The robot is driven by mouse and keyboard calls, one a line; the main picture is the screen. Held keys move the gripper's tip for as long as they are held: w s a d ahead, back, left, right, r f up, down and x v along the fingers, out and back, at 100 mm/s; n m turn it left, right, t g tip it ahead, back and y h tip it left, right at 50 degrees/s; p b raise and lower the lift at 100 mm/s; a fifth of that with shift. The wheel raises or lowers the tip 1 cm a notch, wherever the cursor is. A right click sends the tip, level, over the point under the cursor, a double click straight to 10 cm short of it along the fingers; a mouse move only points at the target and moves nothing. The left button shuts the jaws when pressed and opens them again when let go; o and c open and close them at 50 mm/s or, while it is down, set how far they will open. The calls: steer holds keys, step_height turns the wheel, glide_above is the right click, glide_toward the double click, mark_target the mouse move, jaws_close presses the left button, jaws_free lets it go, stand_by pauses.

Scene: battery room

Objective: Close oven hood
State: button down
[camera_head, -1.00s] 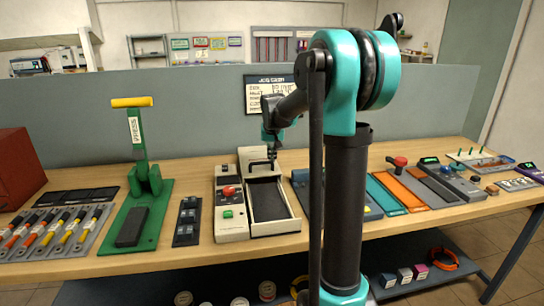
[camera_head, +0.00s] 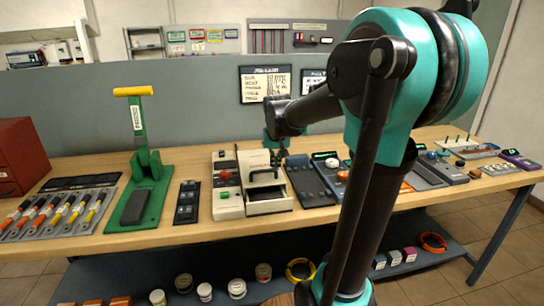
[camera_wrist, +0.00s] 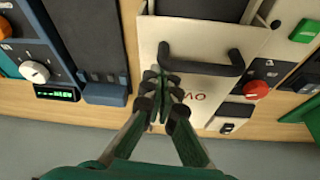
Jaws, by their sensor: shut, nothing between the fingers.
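The oven (camera_head: 271,208) is a cream box on the bench with a cream hood (camera_head: 256,161) hinged at its back. The hood is tilted partway down, and a dark strip of the oven's inside shows below its front edge. A black bar handle (camera_head: 264,174) is on the hood; in the wrist view the handle (camera_wrist: 205,64) crosses the hood's panel (camera_wrist: 185,35). My gripper (camera_head: 277,160) is shut and empty at the hood's right side. In the wrist view my gripper (camera_wrist: 160,80) overlaps the hood beside one handle end; I cannot tell whether it touches.
A control box with a red knob (camera_head: 225,177) stands close left of the oven. A dark blue tray device (camera_head: 308,183) is close on its right. A green press (camera_head: 140,205) with a yellow handle stands farther left. A grey partition (camera_head: 180,125) rises behind the bench.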

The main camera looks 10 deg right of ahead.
steer(key=s, duration=0.7)
steer(key=shift+s, duration=0.25)
steer(key=shift+s+f, duration=0.1)
